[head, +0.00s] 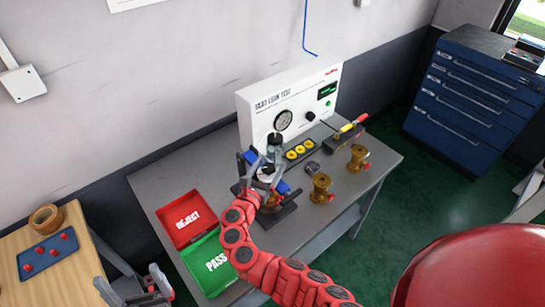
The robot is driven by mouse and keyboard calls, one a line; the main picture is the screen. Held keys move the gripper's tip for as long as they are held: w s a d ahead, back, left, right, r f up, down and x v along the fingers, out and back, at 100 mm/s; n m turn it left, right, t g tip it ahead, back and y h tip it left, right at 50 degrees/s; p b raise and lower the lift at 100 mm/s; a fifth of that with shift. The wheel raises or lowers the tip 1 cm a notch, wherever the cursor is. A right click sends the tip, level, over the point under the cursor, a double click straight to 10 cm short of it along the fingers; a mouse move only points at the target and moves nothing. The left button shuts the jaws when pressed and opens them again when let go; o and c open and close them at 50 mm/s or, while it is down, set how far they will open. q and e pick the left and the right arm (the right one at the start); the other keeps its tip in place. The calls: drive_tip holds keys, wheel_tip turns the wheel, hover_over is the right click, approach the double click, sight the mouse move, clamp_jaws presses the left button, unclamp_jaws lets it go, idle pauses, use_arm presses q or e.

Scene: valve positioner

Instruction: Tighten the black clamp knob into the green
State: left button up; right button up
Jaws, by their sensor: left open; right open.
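The seat leak test panel (262,112) stands at the back of the grey table, with a round gauge (283,119) and a small green-lit display (327,91). In front of it is a dark clamp fixture (284,212) with blue parts, largely hidden by my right gripper. A dark upright cylinder (275,141), which may be the black clamp knob, shows above the fixture. My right gripper (262,168) is open at the fixture; I cannot tell if it touches anything. My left gripper (150,287) is open and empty at the lower left, away from the fixture.
Red REJECT (168,222) and green PASS (190,278) trays lie left of the fixture. A wooden table (18,290) is at left, a blue drawer cabinet (470,95) at right.

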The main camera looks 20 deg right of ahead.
drive_tip(key=shift+x, duration=1.4)
clamp_jaws()
drive_tip(key=shift+s+f+m+g+h+b, duration=0.15)
drive_tip(key=shift+f+m+g+h+b, duration=0.1)
drive_tip(key=shift+m+g+h+b, duration=0.7)
drive_tip(key=m+g+h+b, duration=0.1)
drive_tip(key=g+b, duration=0.1)
drive_tip(key=b, duration=0.1)
drive_tip(key=m+g+h+b, duration=0.1)
drive_tip(key=g+b, duration=0.1)
drive_tip(key=b, duration=0.1)
drive_tip(key=s+m+g+h+b, duration=0.1)
drive_tip(key=m+g+b, duration=0.1)
drive_tip(key=b, duration=0.1)
drive_tip(key=shift+d+b, duration=0.35)
drive_tip(key=m+g+b, duration=0.1)
drive_tip(key=b, duration=0.1)
drive_tip(key=g+b, duration=0.1)
drive_tip(key=b, duration=0.1)
drive_tip(key=shift+s+m+g+h+b, duration=0.25)
drive_tip(key=shift+m+g+h+b, duration=0.1)
drive_tip(key=shift+s+d+r+m+g+b, duration=0.1)
drive_tip(key=shift+m+g+b, duration=0.45)
drive_tip(key=shift+b, duration=0.75)
drive_tip(key=shift+s+r+m+g+b, duration=0.1)
drive_tip(key=shift+m+g+b, duration=0.15)
drive_tip(key=shift+g+b, duration=0.8)
drive_tip(key=shift+b, duration=0.35)
